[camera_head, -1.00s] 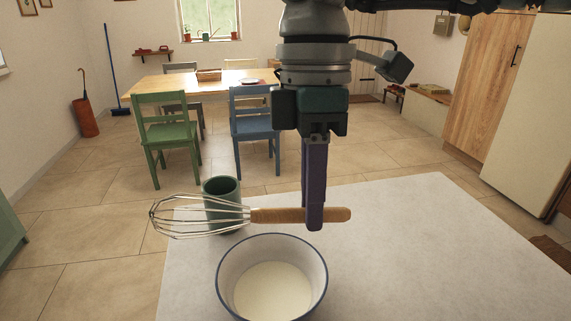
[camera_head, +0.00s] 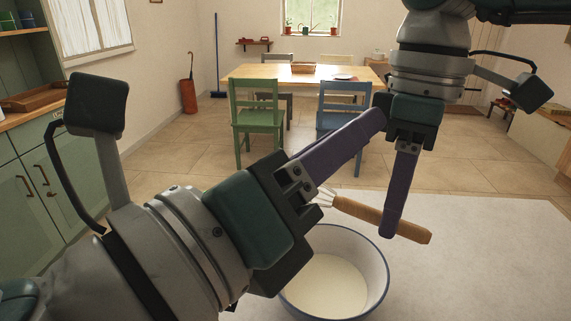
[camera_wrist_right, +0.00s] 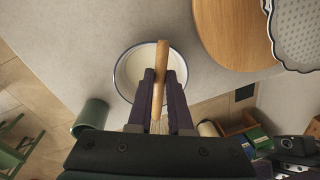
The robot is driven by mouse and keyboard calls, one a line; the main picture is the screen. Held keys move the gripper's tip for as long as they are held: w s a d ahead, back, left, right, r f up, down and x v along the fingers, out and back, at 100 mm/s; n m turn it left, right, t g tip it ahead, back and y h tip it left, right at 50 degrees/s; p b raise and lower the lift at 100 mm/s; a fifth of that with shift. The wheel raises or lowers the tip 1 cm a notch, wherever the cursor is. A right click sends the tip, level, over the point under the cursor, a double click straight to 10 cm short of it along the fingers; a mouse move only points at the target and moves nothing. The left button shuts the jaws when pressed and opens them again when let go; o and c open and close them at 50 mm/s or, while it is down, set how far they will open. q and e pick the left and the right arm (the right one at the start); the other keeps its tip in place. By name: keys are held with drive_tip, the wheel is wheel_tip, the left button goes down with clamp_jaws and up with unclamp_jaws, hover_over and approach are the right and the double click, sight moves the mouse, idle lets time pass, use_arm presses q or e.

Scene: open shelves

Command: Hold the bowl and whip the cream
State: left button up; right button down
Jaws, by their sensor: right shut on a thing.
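The white bowl with a blue rim (camera_head: 378,272) stands on the pale worktop with cream (camera_head: 325,287) in it; the bowl also shows in the right wrist view (camera_wrist_right: 122,76). My right gripper (camera_head: 390,232) is shut on the wooden handle of the whisk (camera_head: 412,228), above the bowl's right side. The whisk's wires are mostly hidden behind my left gripper. My left gripper (camera_head: 378,120) reaches in from the left, above and in front of the bowl, not touching its visible rim. Only one of its fingers shows clearly, so its opening is unclear.
The worktop (camera_head: 470,260) is clear right of the bowl. In the right wrist view, a green cup (camera_wrist_right: 91,116) stands near the worktop's edge, and a round wooden board (camera_wrist_right: 232,35) and a perforated metal item (camera_wrist_right: 297,35) lie beyond the bowl.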

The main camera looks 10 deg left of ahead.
use_arm(q)
drive_tip(key=s+d+f+m+g, duration=0.25)
drive_tip(key=m+g, duration=0.25)
drive_tip(key=m, duration=0.5)
drive_tip(key=s+d+f+m+g+h, duration=0.1)
drive_tip(key=d+f+m+g, duration=0.3)
drive_tip(key=m, duration=0.5)
drive_tip(key=s+d+f+m+g, duration=0.25)
drive_tip(key=m+g, duration=0.25)
drive_tip(key=m, duration=0.5)
drive_tip(key=w+a+f+m+y, duration=0.1)
drive_tip(key=w+a+m+y, duration=0.1)
drive_tip(key=w+a+y, duration=0.5)
drive_tip(key=w+a+f+m+y, duration=0.2)
drive_tip(key=a+m+y, duration=0.1)
drive_tip(key=a, duration=0.8)
drive_tip(key=shift+n+g, duration=0.3)
drive_tip(key=x, duration=0.7)
drive_tip(key=d+x, duration=0.1)
drive_tip(key=x, duration=0.3)
drive_tip(key=shift+w+r, duration=0.1)
drive_tip(key=shift+w, duration=0.05)
drive_tip(key=shift+h, duration=0.3)
drive_tip(key=shift+c, duration=0.3)
